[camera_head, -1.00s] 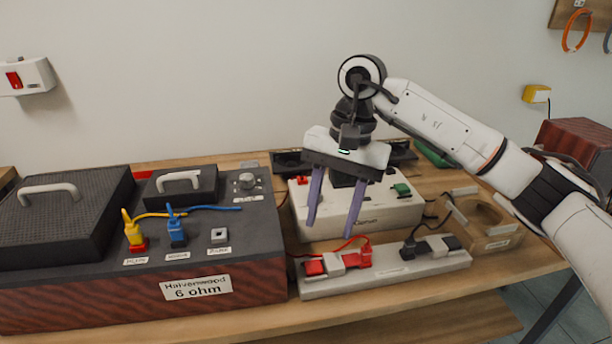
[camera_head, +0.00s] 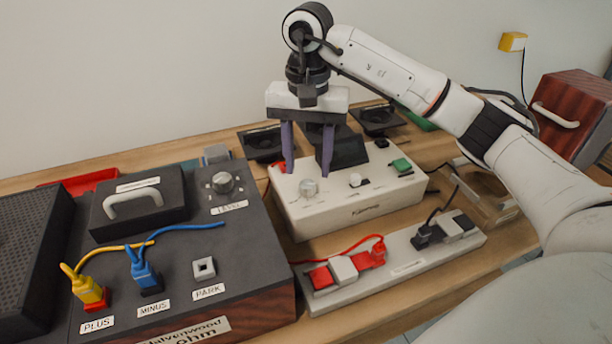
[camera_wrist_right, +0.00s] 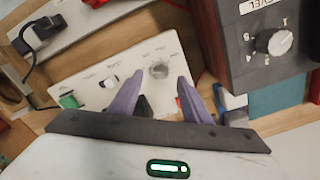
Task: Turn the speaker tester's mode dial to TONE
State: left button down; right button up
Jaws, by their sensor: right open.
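The speaker tester (camera_head: 345,208) is a white box on the bench, with a round silvery dial (camera_head: 309,188) at the left of its top, a smaller knob in the middle and a green part at the right. The dial also shows in the right wrist view (camera_wrist_right: 159,70); its markings are too small to read. My right gripper (camera_head: 308,172) points down with its purple fingers apart and empty. Its fingertips (camera_wrist_right: 160,78) are close to the dial, one towards each side; I cannot tell whether they touch it. My left gripper is out of view.
A white strip (camera_head: 400,262) with red and black plugs lies in front. A red cable (camera_head: 335,252) runs there.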

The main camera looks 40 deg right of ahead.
aim_at(308, 183)
notch_tip(308, 183, down, 3)
jog(key=shift+f, duration=0.45)
jog(key=c, duration=1)
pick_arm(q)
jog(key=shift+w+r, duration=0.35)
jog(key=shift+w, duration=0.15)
pick_arm(e)
jog(key=shift+c, duration=0.2)
